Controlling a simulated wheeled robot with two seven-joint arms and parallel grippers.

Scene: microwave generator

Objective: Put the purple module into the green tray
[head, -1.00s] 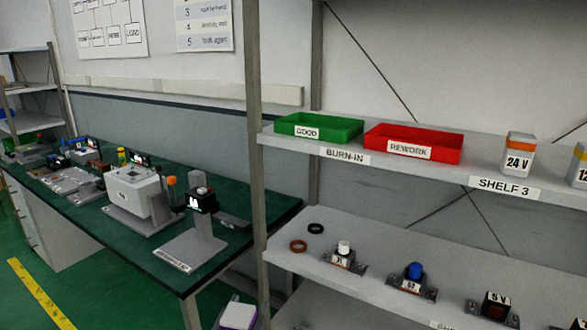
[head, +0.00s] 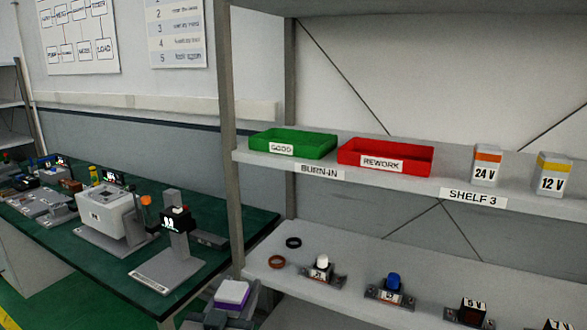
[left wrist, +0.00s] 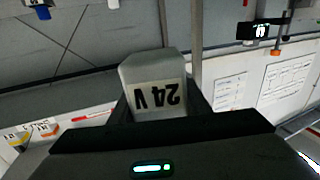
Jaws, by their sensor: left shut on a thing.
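The purple module (head: 232,292) shows a pale top and a purple side at the bottom of the head view. My left gripper (head: 228,308) is shut on it and holds it low in front of the shelf rack, beside the green bench. In the left wrist view the held module (left wrist: 155,72) is a pale block with an upside-down 24 V label; its purple part is hidden there. The green tray (head: 290,151), labelled GOOD, stands on the upper shelf, above and to the right of the gripper. It looks empty. My right gripper is not in view.
A red tray (head: 385,161) labelled REWORK stands just right of the green one. Orange-banded 24 V (head: 487,167) and yellow-banded 12 V (head: 553,176) modules stand farther right. The rack's front post (head: 228,130) rises left of the green tray. Rings and small fixtures lie on the lower shelf.

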